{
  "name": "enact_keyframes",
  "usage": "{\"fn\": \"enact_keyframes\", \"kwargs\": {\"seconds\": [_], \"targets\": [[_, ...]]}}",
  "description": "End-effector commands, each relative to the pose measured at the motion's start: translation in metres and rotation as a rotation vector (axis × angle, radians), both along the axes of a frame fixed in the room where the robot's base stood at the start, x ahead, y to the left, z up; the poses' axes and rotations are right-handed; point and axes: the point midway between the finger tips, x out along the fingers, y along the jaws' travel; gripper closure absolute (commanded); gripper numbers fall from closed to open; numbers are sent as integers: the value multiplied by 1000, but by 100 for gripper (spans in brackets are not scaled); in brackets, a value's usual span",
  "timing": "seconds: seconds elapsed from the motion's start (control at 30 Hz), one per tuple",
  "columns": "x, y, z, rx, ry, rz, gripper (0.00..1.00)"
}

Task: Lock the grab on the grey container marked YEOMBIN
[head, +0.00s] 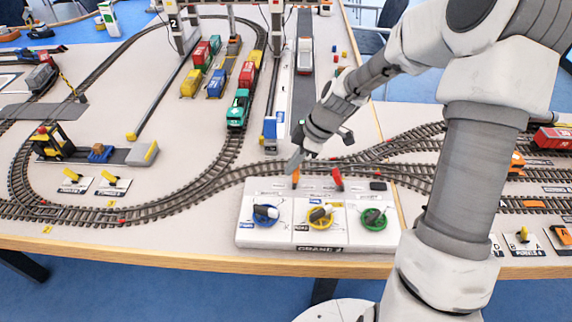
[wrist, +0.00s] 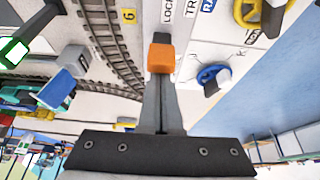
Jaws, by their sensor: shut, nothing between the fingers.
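A white control panel labelled CRANE 2 (head: 318,243) lies at the table's front edge. It has a small orange lever (head: 295,176), a red lever (head: 337,179) and blue, yellow and green knobs. My gripper (head: 296,162) is shut and empty, just above the orange lever. In the wrist view my gripper's fingers (wrist: 162,88) point at the orange lever (wrist: 161,58), with a label starting LOC beyond it. I cannot tell whether they touch. The crane (head: 174,24) marked 2 is cut off at the top, and its grab is not identifiable. No container lettering reads as YEOMBIN.
The blue knob (head: 265,214), yellow knob (head: 320,216) and green knob (head: 374,218) stand in front of the levers. Rails (head: 215,183) run behind and left of the panel. A teal locomotive (head: 238,109) and wagons with coloured containers stand farther back.

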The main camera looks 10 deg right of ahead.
Motion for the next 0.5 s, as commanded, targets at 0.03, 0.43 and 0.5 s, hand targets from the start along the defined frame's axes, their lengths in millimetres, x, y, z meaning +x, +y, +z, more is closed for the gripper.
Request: {"fn": "enact_keyframes", "kwargs": {"seconds": [0.03,0.43,0.5], "targets": [[-1,-3,0,2,1,-1,100],[-1,-4,3,-3,1,0,100],[-1,-4,6,-3,1,0,100]]}}
